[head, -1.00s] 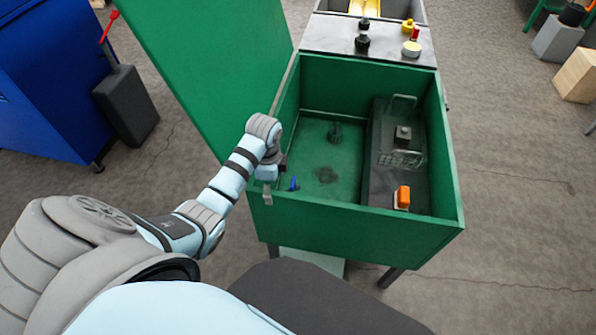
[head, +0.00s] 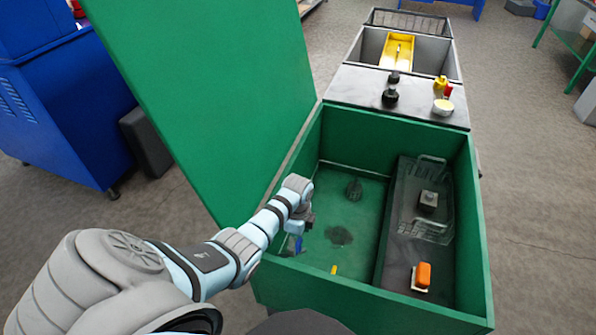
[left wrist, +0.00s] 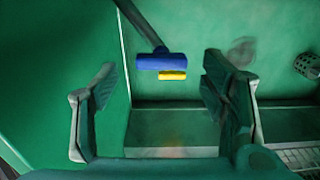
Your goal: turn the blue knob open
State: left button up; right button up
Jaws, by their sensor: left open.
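The blue knob (head: 298,244) is inside the green box, near its front left corner, partly hidden by my left gripper in the head view. In the left wrist view the blue knob (left wrist: 162,62) is a short bar on a dark stem, seen between and beyond the fingers. My left gripper (left wrist: 158,80) is open and empty, with its fingers apart on either side of the knob in that picture. In the head view my left gripper (head: 293,236) is at the box's left front corner. Contact with the knob does not show. My right gripper is in neither view.
A small yellow piece (head: 334,269) is close to the blue knob. The green box (head: 375,300) has walls all round and a raised green lid (head: 200,90) at left. A dark unit (head: 398,255) with an orange switch (head: 423,274) fills its right side.

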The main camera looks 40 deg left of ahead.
aim_at(298, 246)
pick_arm(q)
notch_tip(298, 246, down, 3)
jog(key=shift+w+r+b, duration=0.1)
jog(key=shift+w+b, duration=0.05)
jog(key=shift+b, duration=0.2)
jog(key=shift+r, duration=0.1)
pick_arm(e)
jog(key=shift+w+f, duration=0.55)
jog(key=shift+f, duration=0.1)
pick_arm(q)
jog(key=shift+r, duration=0.1)
jog(key=shift+c, duration=1.2)
jog(key=c, duration=0.9)
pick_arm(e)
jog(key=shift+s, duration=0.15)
